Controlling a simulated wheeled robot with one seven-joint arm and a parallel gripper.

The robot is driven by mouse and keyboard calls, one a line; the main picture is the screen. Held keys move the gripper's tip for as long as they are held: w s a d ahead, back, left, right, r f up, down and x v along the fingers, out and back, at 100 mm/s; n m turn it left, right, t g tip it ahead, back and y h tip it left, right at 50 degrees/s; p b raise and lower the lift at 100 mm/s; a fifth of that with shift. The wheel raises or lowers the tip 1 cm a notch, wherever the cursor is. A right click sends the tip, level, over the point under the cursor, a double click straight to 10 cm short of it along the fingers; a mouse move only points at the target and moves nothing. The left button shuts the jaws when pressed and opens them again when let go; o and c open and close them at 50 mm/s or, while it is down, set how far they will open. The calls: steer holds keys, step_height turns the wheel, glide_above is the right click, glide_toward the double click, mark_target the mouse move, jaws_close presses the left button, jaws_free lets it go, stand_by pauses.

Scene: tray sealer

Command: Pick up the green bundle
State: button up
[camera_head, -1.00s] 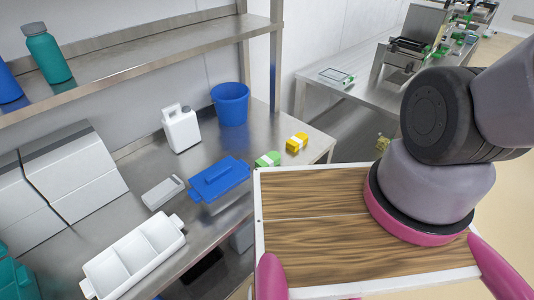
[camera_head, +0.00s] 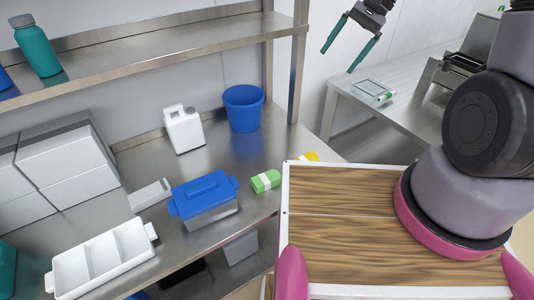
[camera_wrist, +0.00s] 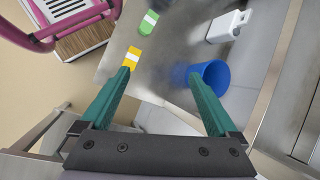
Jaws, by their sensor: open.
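The green bundle (camera_head: 266,181) has a white band and lies on the steel table near its front edge, right of the blue-lidded container. It also shows at the top of the wrist view (camera_wrist: 148,22). My gripper (camera_head: 344,52) is open and empty, with teal fingers, up in the air at the top right of the head view, well away from the bundle. In the wrist view my gripper (camera_wrist: 155,80) has its fingers wide apart, and the green bundle lies beyond the left fingertip. A yellow bundle (camera_wrist: 131,57) with a white band appears just beyond that fingertip.
A blue bucket (camera_head: 243,107) and a white jug (camera_head: 183,129) stand behind the bundle. A blue-lidded container (camera_head: 205,194), a grey tray (camera_head: 150,195) and a white divided tray (camera_head: 103,258) lie to its left. A shelf (camera_head: 150,50) overhangs the table's back.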

steer(key=a+f+m+g+y, duration=0.2)
steer(key=a+f+g, duration=0.15)
steer(key=f, duration=0.85)
steer(key=m+g+y, duration=0.2)
steer(key=m+y, duration=0.1)
steer(key=m, duration=0.1)
glide_toward(266, 178)
steer(key=shift+y, duration=0.3)
steer(key=x, duration=0.4)
steer(key=shift+s+d, duration=0.2)
steer(key=shift+s, duration=0.1)
steer(key=shift+w+f+x, duration=0.1)
steer(key=shift+w+x, duration=0.05)
steer(key=shift+x, duration=1.4)
steer(key=shift+w+f+x, duration=0.1)
steer(key=shift+f+x, duration=0.05)
steer(key=shift+x, duration=1.45)
steer(key=shift+c, duration=0.3)
steer(key=c, duration=1.4)
steer(key=shift+c, duration=0.2)
